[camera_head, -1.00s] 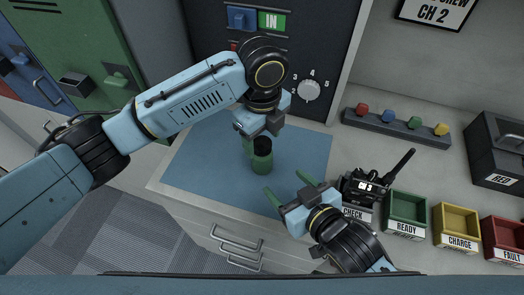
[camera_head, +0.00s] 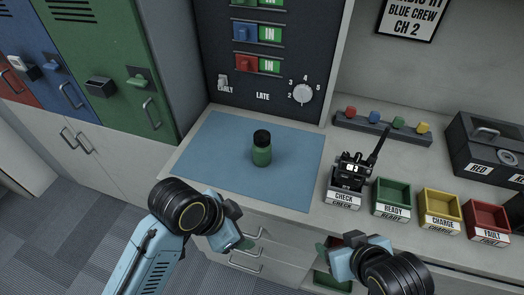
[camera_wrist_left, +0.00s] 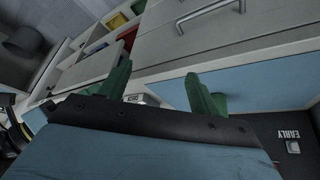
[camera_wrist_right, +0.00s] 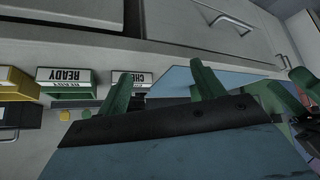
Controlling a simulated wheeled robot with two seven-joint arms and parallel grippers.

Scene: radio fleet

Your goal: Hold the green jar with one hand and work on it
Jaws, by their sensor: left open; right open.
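The green jar (camera_head: 261,152) with its black lid stands upright on the blue mat (camera_head: 215,150), and nothing touches it. My left gripper (camera_head: 238,243) is open and empty, low in front of the counter, left of and nearer than the jar. Its two green fingers show apart in the left wrist view (camera_wrist_left: 162,88). My right gripper (camera_head: 332,246) is open and empty, in front of the counter to the right of the jar. Its fingers show apart in the right wrist view (camera_wrist_right: 162,88).
A black radio (camera_head: 352,172) stands at the CHECK spot, right of the mat. Green (camera_head: 391,196), yellow (camera_head: 440,210) and red (camera_head: 487,220) trays follow to its right. A dark panel (camera_head: 265,85) with switches and a dial rises behind the mat. The mat around the jar is clear.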

